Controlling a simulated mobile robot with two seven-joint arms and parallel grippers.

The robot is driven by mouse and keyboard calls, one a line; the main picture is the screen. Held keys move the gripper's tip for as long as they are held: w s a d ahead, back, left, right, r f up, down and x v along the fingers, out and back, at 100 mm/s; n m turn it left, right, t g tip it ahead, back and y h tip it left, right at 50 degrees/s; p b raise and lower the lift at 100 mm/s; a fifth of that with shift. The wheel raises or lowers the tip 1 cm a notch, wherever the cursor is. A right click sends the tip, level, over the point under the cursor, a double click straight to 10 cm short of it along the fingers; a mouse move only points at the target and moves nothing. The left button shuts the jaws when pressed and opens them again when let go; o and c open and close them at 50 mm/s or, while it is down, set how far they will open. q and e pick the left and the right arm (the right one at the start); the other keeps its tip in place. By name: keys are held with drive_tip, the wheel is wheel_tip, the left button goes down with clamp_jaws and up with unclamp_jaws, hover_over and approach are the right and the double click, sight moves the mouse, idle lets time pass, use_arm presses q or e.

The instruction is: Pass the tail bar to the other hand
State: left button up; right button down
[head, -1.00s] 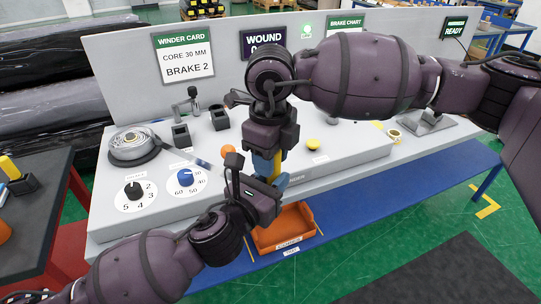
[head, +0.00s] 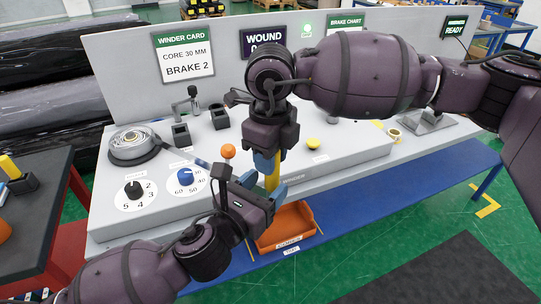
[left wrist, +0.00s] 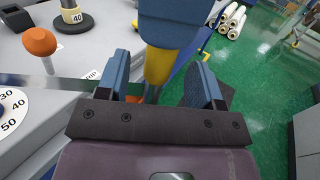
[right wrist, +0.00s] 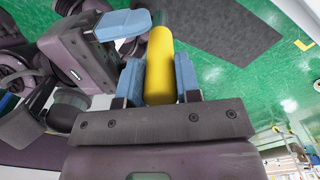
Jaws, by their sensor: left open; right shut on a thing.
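The tail bar is a plain yellow bar (head: 272,178), hanging roughly upright from my right gripper (head: 274,160) above the front of the grey bench. In the right wrist view the bar (right wrist: 160,62) is clamped between the two blue fingers of that gripper. My left gripper (head: 262,185) is open just below. In the left wrist view its blue fingers stand wide apart, with the bar (left wrist: 157,68) between them and a gap visible on either side. The bar's upper part is hidden by the right gripper's fingers.
An orange ball-topped knob (head: 228,151) stands left of the grippers. An orange tray (head: 287,226) lies below them. Black (head: 132,190) and blue dials (head: 187,183) and a coiled grey strip (head: 135,145) are on the bench at left. A yellow button (head: 312,144) is to the right.

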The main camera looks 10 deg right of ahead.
use_arm(q)
drive_tip(key=v, duration=0.8)
drive_tip(key=s+a+f+m+g+y, duration=0.1)
drive_tip(key=s+a+f+m+y, duration=0.3)
drive_tip(key=a+f+m, duration=0.4)
drive_tip(key=s+a+f+m+y, duration=0.4)
drive_tip(key=a+f+m, duration=0.5)
drive_tip(key=f+m, duration=0.2)
drive_tip(key=s+a+f+m+g+y, duration=0.1)
drive_tip(key=s+a+f+m+y, duration=0.2)
drive_tip(key=a+f+m, duration=0.6)
drive_tip(key=shift+s+f+m+g+y, duration=0.3)
drive_tip(key=shift+s+f+m+y, duration=0.1)
drive_tip(key=shift+f+m, duration=0.1)
